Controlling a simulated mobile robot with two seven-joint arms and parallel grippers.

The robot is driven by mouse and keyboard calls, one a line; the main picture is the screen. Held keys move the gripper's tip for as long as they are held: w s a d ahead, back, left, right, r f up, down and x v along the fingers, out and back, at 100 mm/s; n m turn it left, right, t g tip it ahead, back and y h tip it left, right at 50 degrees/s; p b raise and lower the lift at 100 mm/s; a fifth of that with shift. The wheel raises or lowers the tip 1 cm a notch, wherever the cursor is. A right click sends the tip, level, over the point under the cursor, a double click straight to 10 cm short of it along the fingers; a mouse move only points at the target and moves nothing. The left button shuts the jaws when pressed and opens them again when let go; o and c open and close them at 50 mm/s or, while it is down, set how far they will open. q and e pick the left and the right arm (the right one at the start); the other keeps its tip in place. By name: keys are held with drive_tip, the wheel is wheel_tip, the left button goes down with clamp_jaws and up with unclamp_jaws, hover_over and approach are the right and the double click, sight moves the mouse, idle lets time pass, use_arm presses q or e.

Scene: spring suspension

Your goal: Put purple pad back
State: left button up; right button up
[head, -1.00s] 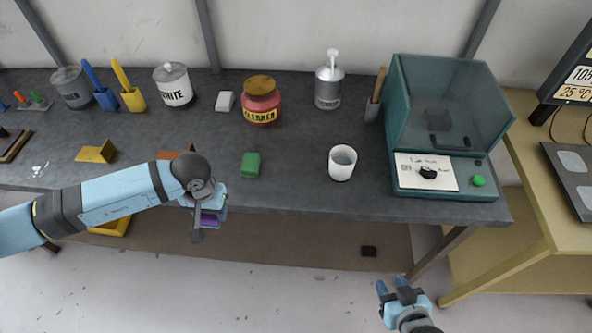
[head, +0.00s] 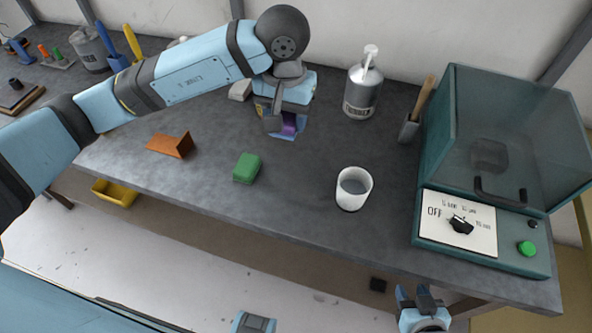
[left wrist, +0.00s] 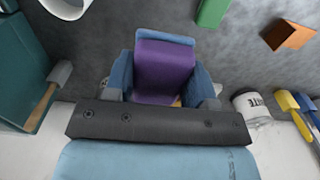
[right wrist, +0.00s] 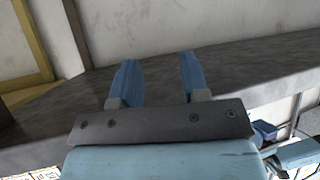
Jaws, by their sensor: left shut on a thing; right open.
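The purple pad (head: 290,125) is in my left gripper (head: 286,132), held over the back middle of the dark workbench. The left wrist view shows the purple pad (left wrist: 163,68) between the two blue fingers, with a blue strip along its far edge. The gripper hides part of the bench behind it. A green pad (head: 247,167) lies on the bench, in front and to the left of this gripper. My right gripper (head: 417,293) is low, off the bench's front edge; its fingers (right wrist: 158,75) are apart with nothing between them.
An orange wedge (head: 170,146) lies left of the green pad. A white cup (head: 353,188), a pump bottle (head: 363,88) and a teal cabinet (head: 482,233) stand to the right. A white block (head: 240,90) is beside my left gripper.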

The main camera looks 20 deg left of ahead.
use_arm(q)
drive_tip(key=shift+d+f, duration=0.1)
drive_tip(key=shift+f, duration=0.15)
wheel_tip(320, 180, down, 6)
drive_tip(key=p, duration=0.1)
hover_over(289, 184)
wheel_tip(289, 184, down, 8)
drive_tip(key=shift+r+p, duration=0.25)
drive_tip(key=shift+p, duration=0.2)
wheel_tip(289, 184, down, 5)
drive_tip(key=shift+f, duration=0.1)
use_arm(e)
drive_tip(key=shift+s+r, duration=0.65)
drive_tip(key=shift+r, duration=0.15)
use_arm(q)
drive_tip(key=shift+w+f, duration=0.1)
drive_tip(key=shift+f, duration=0.05)
drive_tip(key=o, duration=0.8)
use_arm(e)
drive_tip(key=shift+f, duration=0.1)
